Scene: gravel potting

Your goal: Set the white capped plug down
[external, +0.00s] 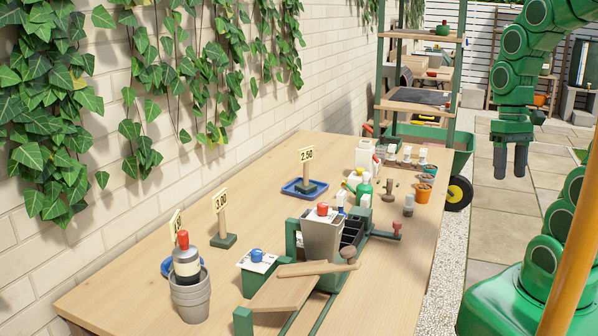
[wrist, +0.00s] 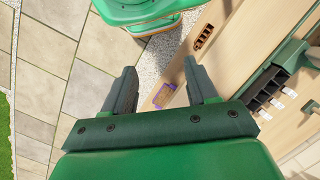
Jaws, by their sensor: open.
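My gripper (external: 510,170) hangs in the air at the right, fingers pointing down, clear of the table in the picture. The wrist view shows its two fingers (wrist: 160,72) spread apart with nothing between them. I cannot tell for certain which object is the white capped plug. Small white-topped pieces (external: 422,156) stand near the far right edge of the table, too small to make out. A white and black piece with a red knob (external: 186,258) stands in stacked grey pots (external: 190,298) at the front left.
The wooden table (external: 130,275) holds a grey hopper (external: 322,238), a wooden chute (external: 285,292), price signs and several terracotta pots (external: 424,190). A wheelbarrow (external: 460,150) and shelf stand behind. Below the gripper, the wrist view shows paving (wrist: 45,65), gravel and a purple-edged item (wrist: 163,96) on the table.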

